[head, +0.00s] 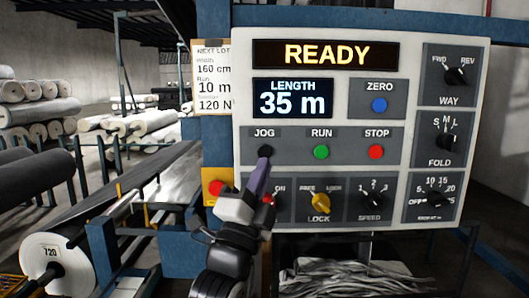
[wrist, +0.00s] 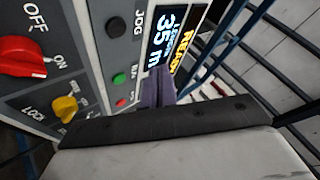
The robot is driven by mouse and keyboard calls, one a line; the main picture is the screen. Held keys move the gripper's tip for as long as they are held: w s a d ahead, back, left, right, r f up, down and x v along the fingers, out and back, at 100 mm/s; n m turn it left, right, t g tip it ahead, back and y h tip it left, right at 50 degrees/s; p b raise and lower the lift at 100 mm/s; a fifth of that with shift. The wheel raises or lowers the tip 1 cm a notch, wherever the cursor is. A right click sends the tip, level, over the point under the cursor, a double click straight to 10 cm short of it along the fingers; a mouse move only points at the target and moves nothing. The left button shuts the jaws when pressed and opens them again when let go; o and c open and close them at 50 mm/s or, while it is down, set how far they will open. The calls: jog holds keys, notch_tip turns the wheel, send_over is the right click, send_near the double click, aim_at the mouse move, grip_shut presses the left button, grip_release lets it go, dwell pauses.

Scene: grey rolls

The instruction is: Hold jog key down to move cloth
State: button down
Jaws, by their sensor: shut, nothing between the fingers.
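The black JOG key (head: 265,151) is on the left of the white control panel (head: 440,28), and it also shows in the wrist view (wrist: 115,27). My gripper (head: 264,163) is shut and empty, its purple fingers pointing up. In the head view its tips lie just under the key; in the wrist view the tips (wrist: 161,70) appear off to the key's right. I cannot tell any contact. The display (head: 313,54) reads READY, the length screen (head: 292,99) 35 m. Dark cloth (head: 150,185) runs over the machine at left.
The green RUN button (head: 321,152) and red STOP button (head: 376,152) are right of JOG. My gripper partly covers the red OFF/ON switch (head: 268,200), clear in the wrist view (wrist: 27,57). The yellow LOCK knob (head: 320,202) is close by. A red button (head: 216,188) sits left.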

aim_at(267, 146)
jog(key=w+b, duration=0.1)
jog(key=w, duration=0.6)
jog(key=shift+w+f, duration=0.1)
jog(key=shift+w, duration=0.1)
dwell(1.9)
jog(key=shift+w+b, duration=0.35)
jog(key=shift+b, duration=0.1)
jog(key=shift+w+b, duration=0.3)
jog(key=shift+w, duration=0.1)
dwell(4.4)
